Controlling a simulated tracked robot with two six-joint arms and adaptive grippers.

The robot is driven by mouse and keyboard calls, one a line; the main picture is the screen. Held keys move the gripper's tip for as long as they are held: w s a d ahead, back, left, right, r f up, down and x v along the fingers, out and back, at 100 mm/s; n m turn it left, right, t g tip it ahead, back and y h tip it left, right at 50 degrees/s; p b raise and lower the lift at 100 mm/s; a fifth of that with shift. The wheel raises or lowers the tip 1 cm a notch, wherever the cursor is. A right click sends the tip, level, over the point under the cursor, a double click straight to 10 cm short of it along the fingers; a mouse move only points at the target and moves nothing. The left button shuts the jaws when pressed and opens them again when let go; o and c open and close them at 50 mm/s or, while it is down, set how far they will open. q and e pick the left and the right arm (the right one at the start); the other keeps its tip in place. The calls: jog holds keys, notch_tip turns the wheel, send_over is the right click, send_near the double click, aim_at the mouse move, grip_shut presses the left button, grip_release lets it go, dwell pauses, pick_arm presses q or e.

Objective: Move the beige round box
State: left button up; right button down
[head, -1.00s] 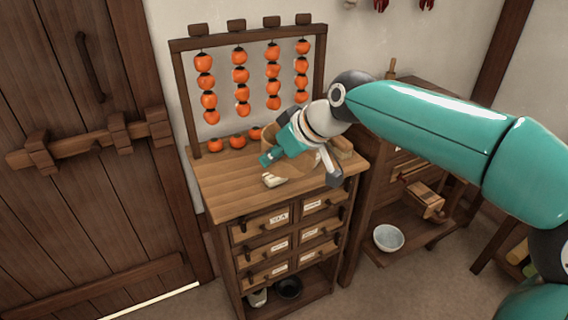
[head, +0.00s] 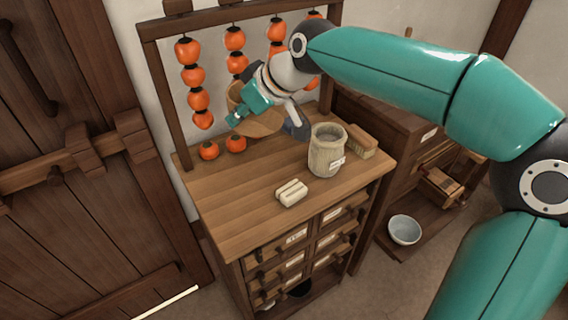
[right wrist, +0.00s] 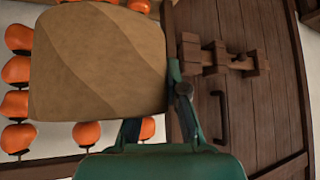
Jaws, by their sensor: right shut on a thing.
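The beige round box (head: 262,124) is a tan, rounded thing, partly covered by my fingers in the head view. My right gripper (head: 267,119) is shut on it and holds it above the back of the wooden cabinet top (head: 238,195), in front of the hanging persimmons. In the right wrist view the box (right wrist: 97,60) shows a tan surface with diagonal bands, lying beyond the fingers. One finger shows at its right side; the other is mostly hidden. My left gripper is not in view.
A beige labelled jar (head: 326,152) and a brown brush-like block (head: 362,142) stand at the right of the top. Small pale blocks (head: 291,193) lie near the front. Persimmon strings (head: 192,88) hang on a rack behind. The left front of the top is clear.

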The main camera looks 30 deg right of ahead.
jog(key=shift+w+d+f, duration=0.1)
jog(key=shift+w+f, duration=0.05)
jog(key=shift+f, duration=0.1)
notch_tip(320, 180, down, 14)
jog(key=shift+f+b, duration=0.25)
jog(key=shift+b, duration=0.35)
notch_tip(320, 180, down, 5)
jog(key=shift+r+b, duration=0.1)
jog(key=shift+b, duration=0.65)
jog(key=c, duration=1.2)
grip_release()
